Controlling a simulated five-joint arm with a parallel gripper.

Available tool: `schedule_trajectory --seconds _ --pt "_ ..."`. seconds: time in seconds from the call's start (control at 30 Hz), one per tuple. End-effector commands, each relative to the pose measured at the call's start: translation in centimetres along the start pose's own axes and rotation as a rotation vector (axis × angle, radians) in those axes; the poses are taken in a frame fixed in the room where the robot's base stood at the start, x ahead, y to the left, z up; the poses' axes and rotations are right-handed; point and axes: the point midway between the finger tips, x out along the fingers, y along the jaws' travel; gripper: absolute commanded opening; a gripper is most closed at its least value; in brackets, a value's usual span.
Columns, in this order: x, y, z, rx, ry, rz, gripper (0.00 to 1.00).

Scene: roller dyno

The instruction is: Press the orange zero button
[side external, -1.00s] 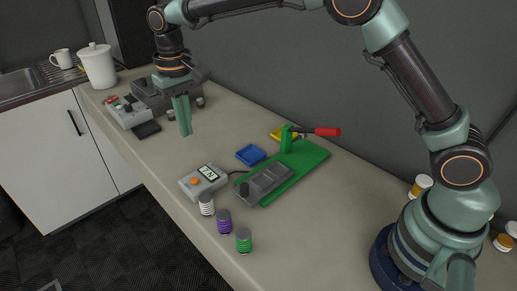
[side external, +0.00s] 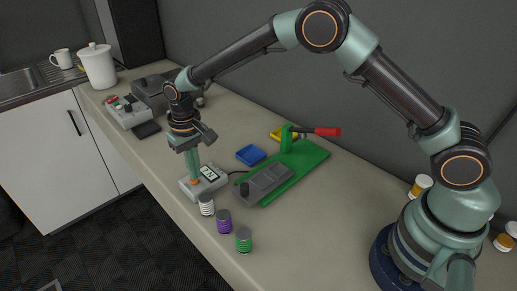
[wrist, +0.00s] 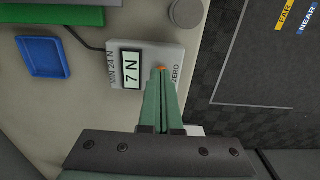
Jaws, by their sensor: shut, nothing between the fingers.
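The light grey meter box (side external: 214,186) lies on the counter. Its display reads 7 N in the wrist view (wrist: 132,70), next to printed "MIN 24 N". The orange zero button (wrist: 163,67) shows as a small sliver beside the word ZERO, mostly hidden by my fingertips. My gripper (side external: 194,178) points down over the button, fingers shut with nothing between them. In the wrist view the fingertips (wrist: 162,76) overlap the button's near edge. I cannot tell whether they touch it.
A white-striped canister (side external: 207,205), a purple one (side external: 224,222) and a green one (side external: 244,241) stand near the counter's front edge. A green plate (side external: 309,158) with a red-handled lever (side external: 327,132) and a blue tray (side external: 251,155) lie to the right. Grey equipment stands behind left.

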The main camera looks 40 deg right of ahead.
Motion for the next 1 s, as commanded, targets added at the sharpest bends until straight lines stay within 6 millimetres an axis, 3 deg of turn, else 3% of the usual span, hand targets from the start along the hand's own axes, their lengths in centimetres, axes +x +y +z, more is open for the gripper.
schedule_trajectory --seconds 0.5,0.7,1.0 --pt "1.0 0.0 0.0 0.0 0.0 0.0 0.0" --pt "2.9 0.0 0.1 0.0 -0.002 0.001 0.0" --pt "3.0 0.1 0.2 0.0 -0.006 0.002 0.0"
